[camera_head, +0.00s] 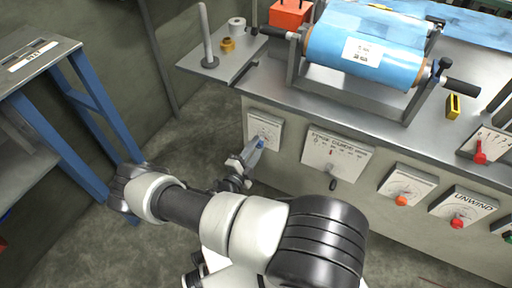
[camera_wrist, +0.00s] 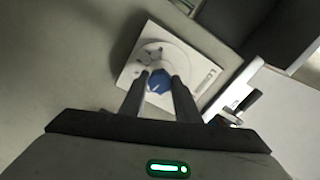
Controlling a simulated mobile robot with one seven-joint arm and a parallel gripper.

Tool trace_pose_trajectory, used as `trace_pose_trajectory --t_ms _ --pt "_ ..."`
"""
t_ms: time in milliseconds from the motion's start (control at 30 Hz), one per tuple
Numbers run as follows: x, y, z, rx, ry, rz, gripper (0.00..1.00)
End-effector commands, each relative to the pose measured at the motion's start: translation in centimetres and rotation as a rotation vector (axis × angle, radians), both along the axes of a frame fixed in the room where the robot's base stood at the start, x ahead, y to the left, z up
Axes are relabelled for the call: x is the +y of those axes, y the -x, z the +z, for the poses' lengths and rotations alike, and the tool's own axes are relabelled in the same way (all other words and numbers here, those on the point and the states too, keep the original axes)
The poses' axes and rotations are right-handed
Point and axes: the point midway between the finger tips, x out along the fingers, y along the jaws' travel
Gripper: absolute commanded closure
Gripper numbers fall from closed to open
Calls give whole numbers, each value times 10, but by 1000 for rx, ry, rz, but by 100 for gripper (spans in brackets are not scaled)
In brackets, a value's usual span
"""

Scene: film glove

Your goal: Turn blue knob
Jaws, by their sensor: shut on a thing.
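The blue knob (camera_head: 260,143) sits on a white dial plate (camera_head: 264,124) on the front of the machine cabinet, at its left end. In the wrist view the blue knob (camera_wrist: 157,82) lies between my two fingertips, in front of the white plate (camera_wrist: 188,50). My gripper (camera_head: 254,148) reaches the knob from below left in the head view. My gripper (camera_wrist: 160,84) is shut on the knob, with a finger on each side of it. The fingers hide the knob's sides, and I cannot read its pointer position.
To the right on the cabinet front are a speed plate (camera_head: 335,155) with a dark lever, an orange knob (camera_head: 401,200) and a red knob (camera_head: 457,223). A blue film roll (camera_head: 362,62) lies on top. A blue-legged table (camera_head: 36,50) stands at left. The floor between is clear.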

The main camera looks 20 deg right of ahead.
Motion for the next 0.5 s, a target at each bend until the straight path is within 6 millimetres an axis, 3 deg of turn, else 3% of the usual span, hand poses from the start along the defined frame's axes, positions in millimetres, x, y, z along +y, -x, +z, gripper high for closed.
trace_pose_trajectory --t_ms 500 --pt "0 1 0 33 24 -3 93"
